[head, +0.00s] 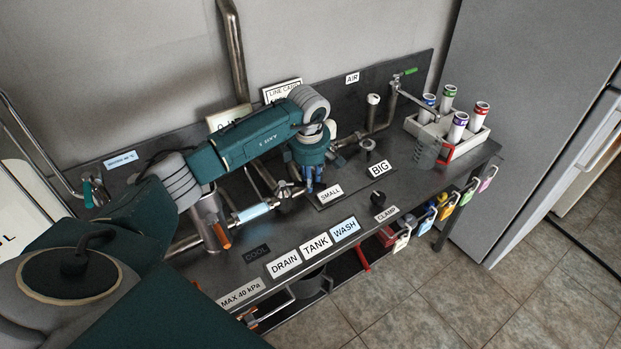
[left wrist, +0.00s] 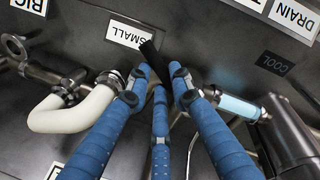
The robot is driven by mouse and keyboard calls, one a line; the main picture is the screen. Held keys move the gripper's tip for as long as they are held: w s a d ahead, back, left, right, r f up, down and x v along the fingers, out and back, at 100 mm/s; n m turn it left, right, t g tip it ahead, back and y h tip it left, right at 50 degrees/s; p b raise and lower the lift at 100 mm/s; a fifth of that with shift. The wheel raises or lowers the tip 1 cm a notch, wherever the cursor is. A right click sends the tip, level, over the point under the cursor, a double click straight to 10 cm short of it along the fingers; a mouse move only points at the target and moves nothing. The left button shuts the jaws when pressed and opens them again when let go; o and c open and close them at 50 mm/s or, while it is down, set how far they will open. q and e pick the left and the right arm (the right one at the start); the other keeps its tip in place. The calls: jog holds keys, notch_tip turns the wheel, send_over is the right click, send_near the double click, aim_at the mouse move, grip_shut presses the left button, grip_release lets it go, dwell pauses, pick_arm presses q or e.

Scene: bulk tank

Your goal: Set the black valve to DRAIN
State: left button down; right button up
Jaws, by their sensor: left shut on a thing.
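The black valve handle (left wrist: 152,58) shows in the left wrist view as a short black lever between my blue fingers, its free end toward the SMALL label (left wrist: 129,36). My left gripper (head: 309,186) is shut on it; it also shows in the left wrist view (left wrist: 160,82). In the head view the gripper mostly hides the handle and valve. The DRAIN label (head: 285,264) lies at the bench front, beside the TANK label (head: 316,244) and the WASH label (head: 345,229). The DRAIN label also shows at upper right in the left wrist view (left wrist: 294,15). My right gripper is not in view.
Steel pipes surround the gripper; a white curved hose (left wrist: 72,112) lies close to the fingers. A clear jug (head: 427,152) and a white rack (head: 470,145) of capped tubes stand at right. Coloured padlocks (head: 445,208) hang along the front edge.

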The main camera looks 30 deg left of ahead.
pick_arm(q)
jog(key=shift+s, duration=0.1)
jog(key=s+a+m+h+b, duration=0.1)
jog(key=s+m+b, duration=0.4)
jog(key=m, duration=0.5)
jog(key=s+a+m+g+h+b, duration=0.1)
jog(key=s+a+m+h+b, duration=0.1)
jog(key=s+m+b, duration=0.4)
jog(key=shift+a+m+b, duration=0.35)
jog(key=shift+a+m, duration=0.5)
jog(key=shift+m, duration=1.05)
jog(key=shift+s, duration=0.1)
jog(key=c, duration=1.5)
grip_release()
jog(key=shift+c, duration=0.2)
